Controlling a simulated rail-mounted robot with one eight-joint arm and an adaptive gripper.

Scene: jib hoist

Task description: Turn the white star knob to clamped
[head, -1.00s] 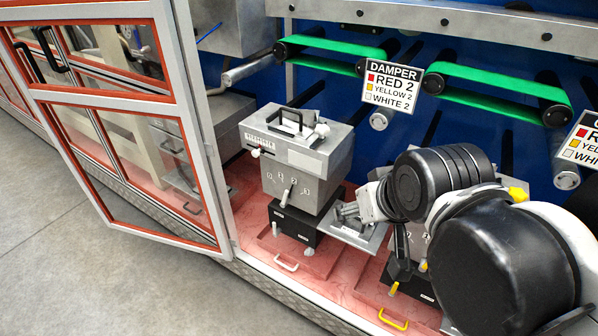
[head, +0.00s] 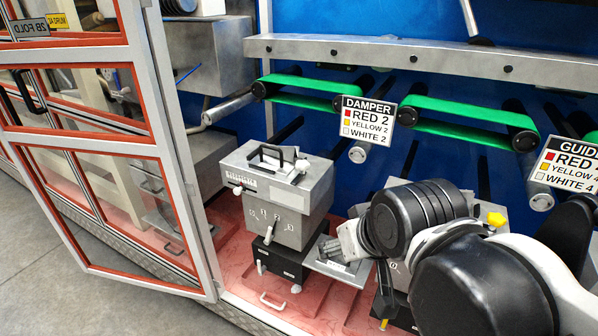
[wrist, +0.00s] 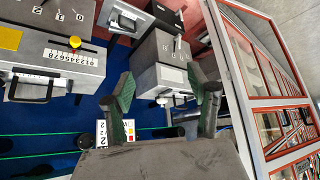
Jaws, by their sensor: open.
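The white star knob (head: 302,165) appears as a small white knob at the top right of the grey box (head: 290,215) in the head view. In the wrist view a white knob (wrist: 162,101) shows beside that box's black handle, between my fingers in the picture; its exact setting is too small to read.
The box has a black carry handle (head: 268,154), a white side knob (head: 238,190) and a numbered front lever (head: 269,235). A similar unit with a yellow knob (head: 497,219) stands right. An open red-framed door (head: 120,250) is left. Green belts and a DAMPER sign (head: 367,120) are behind.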

